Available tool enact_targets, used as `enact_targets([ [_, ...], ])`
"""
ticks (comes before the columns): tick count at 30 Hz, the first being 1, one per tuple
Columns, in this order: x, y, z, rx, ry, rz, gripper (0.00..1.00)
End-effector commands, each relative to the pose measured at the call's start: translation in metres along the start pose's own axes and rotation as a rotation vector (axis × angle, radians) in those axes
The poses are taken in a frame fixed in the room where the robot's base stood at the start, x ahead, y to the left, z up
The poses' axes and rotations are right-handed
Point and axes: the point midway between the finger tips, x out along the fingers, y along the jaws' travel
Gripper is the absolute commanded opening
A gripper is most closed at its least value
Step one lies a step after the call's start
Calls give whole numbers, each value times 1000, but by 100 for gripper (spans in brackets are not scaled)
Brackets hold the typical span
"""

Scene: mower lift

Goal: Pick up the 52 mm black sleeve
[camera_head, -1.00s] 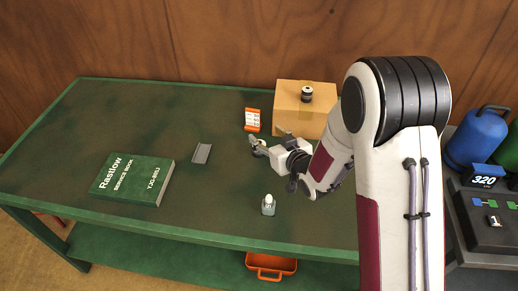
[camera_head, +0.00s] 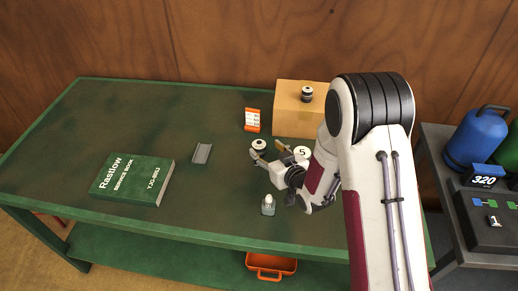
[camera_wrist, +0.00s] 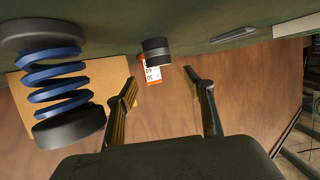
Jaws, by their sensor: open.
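A short black sleeve (camera_head: 258,145) with a light top stands on the green bench, just beyond my gripper (camera_head: 268,155). In the wrist view the sleeve (camera_wrist: 158,50) shows a grey band and lies ahead of the open fingertips (camera_wrist: 161,80), apart from them. My gripper is open and empty. A similar black sleeve (camera_head: 307,94) stands on a cardboard box (camera_head: 293,118) at the back. I cannot read a size on either sleeve.
A blue spring (camera_wrist: 57,80) with dark ends stands close to my gripper; a white disc marked 5 (camera_head: 302,152) shows beside it. An orange-white card (camera_head: 252,120), small bottle (camera_head: 268,205), grey channel piece (camera_head: 202,153) and green book (camera_head: 133,179) are on the bench (camera_head: 110,110).

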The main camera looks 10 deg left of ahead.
Motion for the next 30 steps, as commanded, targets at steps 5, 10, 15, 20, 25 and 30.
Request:
enact_targets([
  [5,1,0,1,0,1,0,52],
  [10,0,0,1,0,1,0,52],
  [15,1,0,4,1,0,0,52],
  [20,6,0,9,0,1,0,52],
  [25,24,0,9,-1,1,0,52],
  [30,40,-1,9,0,0,-1,52],
])
